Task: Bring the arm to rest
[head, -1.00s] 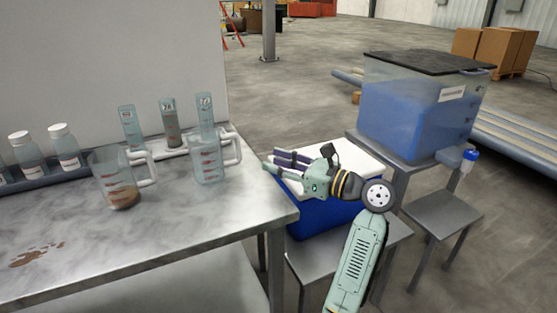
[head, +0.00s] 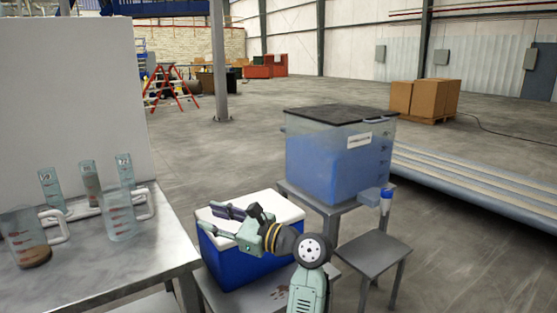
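My gripper (head: 222,220) is at the end of my bent arm, in front of the blue cooler with a white lid (head: 246,262). Its two fingers point left and show a gap between them, with nothing seen held. I cannot tell from this view whether the gripper touches the cooler. The arm rises from the bottom edge of the picture.
A metal table (head: 120,268) at left holds two measuring jugs, one (head: 30,240) with brown residue, and several cylinders. A blue-filled tank (head: 338,160) stands on a stand behind the arm. A small stool (head: 372,256) is at right. Open floor lies beyond.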

